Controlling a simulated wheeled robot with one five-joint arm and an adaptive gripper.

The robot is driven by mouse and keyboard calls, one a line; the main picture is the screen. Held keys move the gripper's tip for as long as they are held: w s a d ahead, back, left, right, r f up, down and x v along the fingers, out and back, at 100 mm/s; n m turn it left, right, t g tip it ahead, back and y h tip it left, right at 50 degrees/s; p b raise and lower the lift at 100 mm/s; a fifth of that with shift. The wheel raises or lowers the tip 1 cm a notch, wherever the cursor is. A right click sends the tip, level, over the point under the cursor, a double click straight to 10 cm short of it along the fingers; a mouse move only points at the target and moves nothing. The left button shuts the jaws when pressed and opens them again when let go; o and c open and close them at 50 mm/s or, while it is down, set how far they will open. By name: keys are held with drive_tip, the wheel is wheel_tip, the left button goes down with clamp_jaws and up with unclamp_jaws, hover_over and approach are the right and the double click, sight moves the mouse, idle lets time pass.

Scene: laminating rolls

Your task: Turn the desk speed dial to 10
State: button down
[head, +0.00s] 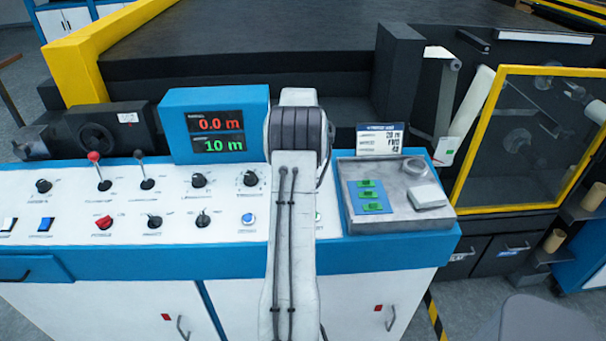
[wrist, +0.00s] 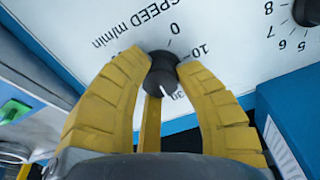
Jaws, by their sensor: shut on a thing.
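The speed dial (wrist: 161,78) is a black knob on a white panel marked "SPEED m/min" (wrist: 133,22) in the wrist view. Figures 0, 10 and what looks like 30 show around it; others are hidden by the fingers. Its white mark points down in the picture, away from the 10; the exact figure is unclear. My gripper (wrist: 163,68) has yellow ribbed fingers on both sides of the dial, shut on it. In the head view my arm hides the dial and the gripper.
Another dial (wrist: 307,10) is beside it. In the head view the blue display box (head: 214,97) shows red 0.0 m and green digits. A grey tray (head: 432,218) with green pieces is to the right. Levers (head: 100,172), knobs and switches fill the console's left.

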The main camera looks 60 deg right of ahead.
drive_tip(key=c, duration=0.9)
unclamp_jaws()
drive_tip(key=shift+o, duration=0.2)
drive_tip(key=shift+r, duration=0.1)
drive_tip(key=v, duration=1.1)
drive_tip(key=shift+r, duration=0.4)
